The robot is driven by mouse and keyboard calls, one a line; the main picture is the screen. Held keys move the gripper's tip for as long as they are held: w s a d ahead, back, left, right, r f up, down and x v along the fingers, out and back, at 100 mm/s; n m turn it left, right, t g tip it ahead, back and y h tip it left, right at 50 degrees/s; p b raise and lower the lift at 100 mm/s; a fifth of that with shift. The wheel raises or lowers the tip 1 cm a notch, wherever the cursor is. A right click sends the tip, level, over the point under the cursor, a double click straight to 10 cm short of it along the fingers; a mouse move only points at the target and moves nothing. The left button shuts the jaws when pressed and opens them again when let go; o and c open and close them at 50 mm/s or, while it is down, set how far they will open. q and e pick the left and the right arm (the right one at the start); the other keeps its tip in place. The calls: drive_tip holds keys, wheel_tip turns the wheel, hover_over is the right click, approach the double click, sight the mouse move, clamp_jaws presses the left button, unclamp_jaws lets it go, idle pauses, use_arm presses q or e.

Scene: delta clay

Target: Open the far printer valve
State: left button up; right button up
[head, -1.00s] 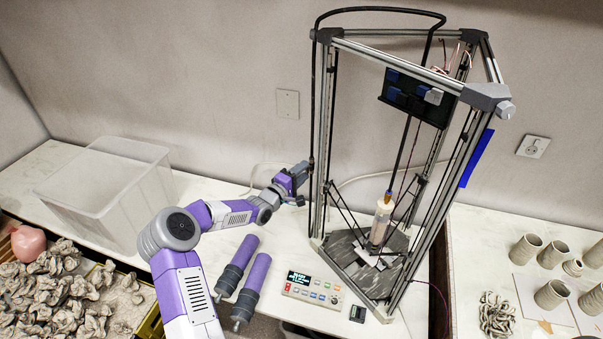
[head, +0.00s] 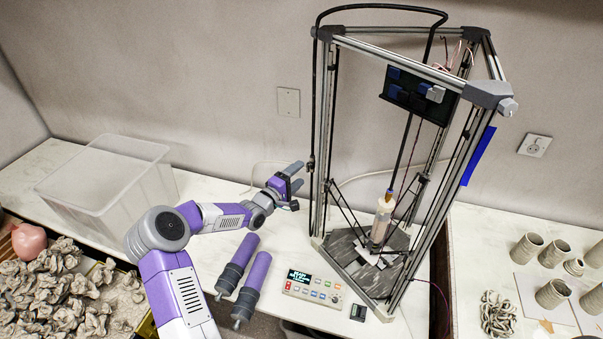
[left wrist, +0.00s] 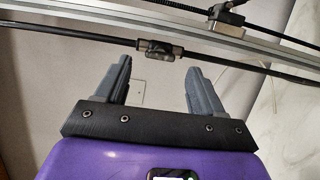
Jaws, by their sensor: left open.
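The printer (head: 322,130) is a tall delta frame of metal columns with a black hose running down its left column. A small dark valve (head: 311,163) sits on this hose. In the left wrist view the valve (left wrist: 158,50) is a grey-black body whose handle seems to lie along the hose. My left gripper (head: 299,175) is open and empty just left of the valve. In the left wrist view its fingertips (left wrist: 158,66) stand apart, with the valve past the gap between them and no visible contact. My right gripper is not in view.
A clear plastic bin (head: 105,185) stands at the left. Two purple-and-grey cylinders (head: 246,280) and a control box with a display (head: 312,286) lie before the printer. Clay pots (head: 552,293) stand at the right. Bare white tabletop lies behind my left arm.

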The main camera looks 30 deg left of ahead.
use_arm(q)
drive_tip(key=shift+s+a, duration=0.15)
drive_tip(key=shift+s, duration=1)
drive_tip(key=shift+s+a, duration=0.1)
drive_tip(key=shift+s, duration=1.05)
drive_tip(key=shift+d+f, duration=0.1)
